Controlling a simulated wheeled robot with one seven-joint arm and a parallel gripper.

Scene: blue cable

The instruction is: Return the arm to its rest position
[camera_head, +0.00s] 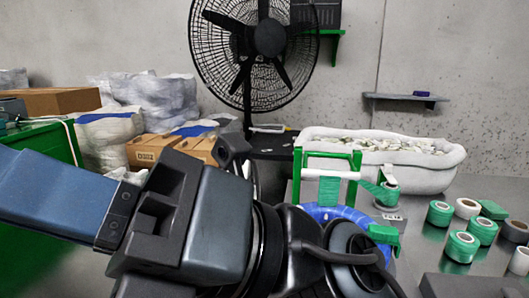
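My arm crosses the front of the head view from the left edge to the lower middle, bent at a large dark joint. Its fingers do not show, so I cannot see whether my gripper is open or holds anything. A coiled blue cable (325,213) lies on the grey table just behind my arm. My arm hides the lower part of the coil. A green piece (383,234) sits at the coil's right side.
A green frame (299,185) with a white bar stands behind the coil. Behind it is a pale tub (430,180). Several green and white tape rolls (461,247) stand at the right. A black fan (268,38), boxes (153,150) and sacks (165,97) are farther back.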

